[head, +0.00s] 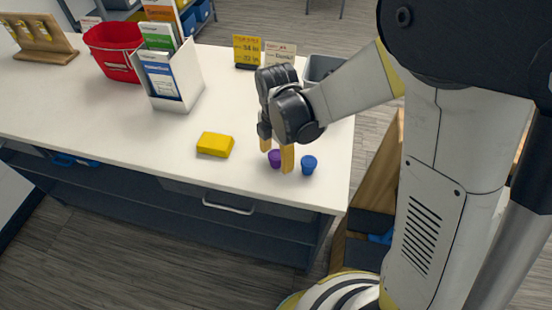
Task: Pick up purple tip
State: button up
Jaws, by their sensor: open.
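A small purple tip (275,158) stands on the white table near its front right corner, partly hidden by a gripper finger. My gripper (277,158) reaches down from the right with its two yellow fingers open. The fingers are around or just in front of the purple tip, one to its upper left and one to its right. I cannot tell how far they are above the table, or whether they touch the tip.
A blue tip (309,165) stands just right of my gripper. A yellow block (215,145) lies to the left on the white table (120,140). A leaflet holder (178,85), a red basket (112,50) and sign cards (247,50) stand farther back. A grey bin (322,68) is behind my arm.

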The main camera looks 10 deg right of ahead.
jog(key=shift+r, duration=0.1)
jog(key=c, duration=1.2)
jog(key=shift+c, duration=0.2)
